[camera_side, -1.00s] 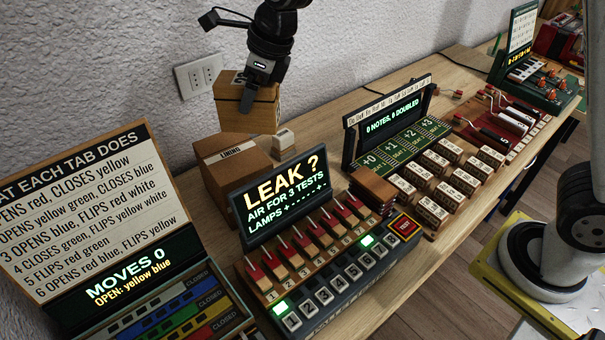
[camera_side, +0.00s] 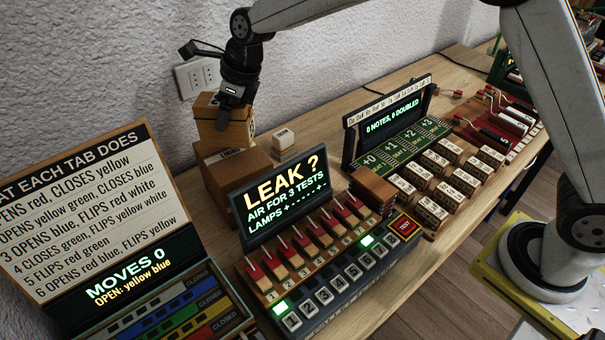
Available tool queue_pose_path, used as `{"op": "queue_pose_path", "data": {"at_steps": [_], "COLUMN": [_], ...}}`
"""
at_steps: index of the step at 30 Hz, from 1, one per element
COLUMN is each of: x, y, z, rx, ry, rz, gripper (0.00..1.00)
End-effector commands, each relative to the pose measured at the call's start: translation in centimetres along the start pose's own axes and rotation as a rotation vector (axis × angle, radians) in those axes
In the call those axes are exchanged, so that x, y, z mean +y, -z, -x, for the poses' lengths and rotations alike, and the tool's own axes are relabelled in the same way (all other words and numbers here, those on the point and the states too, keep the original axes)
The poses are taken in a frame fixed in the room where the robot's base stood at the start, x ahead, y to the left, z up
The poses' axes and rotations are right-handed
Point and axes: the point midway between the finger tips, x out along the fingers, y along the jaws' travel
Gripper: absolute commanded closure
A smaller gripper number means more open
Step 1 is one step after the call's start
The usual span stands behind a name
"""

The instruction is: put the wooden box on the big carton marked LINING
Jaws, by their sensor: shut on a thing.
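The wooden box (camera_side: 238,132) is a light brown block at the upper left of the side view. My gripper (camera_side: 222,122) is shut on it from above, with one finger across its near face. The big carton marked LINING (camera_side: 233,183) is brown and stands on the bench behind the LEAK display. The box is upright at the carton's top, covering part of it. I cannot tell whether the box touches the carton or hangs just above it. The carton's lower front is hidden by the LEAK display.
A small pale block (camera_side: 284,139) stands right of the carton. The LEAK display (camera_side: 287,190) stands close in front. A stack of brown slabs (camera_side: 372,190) and the notes display (camera_side: 392,118) are further right. The wall with a socket (camera_side: 197,76) is close behind.

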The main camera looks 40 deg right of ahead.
Motion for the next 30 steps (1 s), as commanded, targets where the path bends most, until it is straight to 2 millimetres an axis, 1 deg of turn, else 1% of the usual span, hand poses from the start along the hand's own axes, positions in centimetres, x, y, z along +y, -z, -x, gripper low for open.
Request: {"op": "queue_pose_path", "data": {"at_steps": [5, 9, 12, 27, 28, 29, 30], "x": [-0.3, -0.2, -0.2, -0.2, -0.2, -0.2, -0.2], "y": [-0.2, 0.5, 0.8, 1.1, 1.1, 1.1, 1.1], "z": [-0.9, -2.5, -3.2, -3.8, -3.8, -3.8, -3.8], "rx": [0.0, 0.0, -0.001, -0.001, 0.0, 0.0, 0.0], "ry": [0.0, -0.001, -0.001, 0.0, -0.001, -0.001, -0.001], "rz": [0.0, -0.001, -0.001, 0.0, 0.0, 0.0, 0.0], "gripper": [0.92, 0.92, 0.92, 0.92, 0.12, 0.02, 0.0]}}
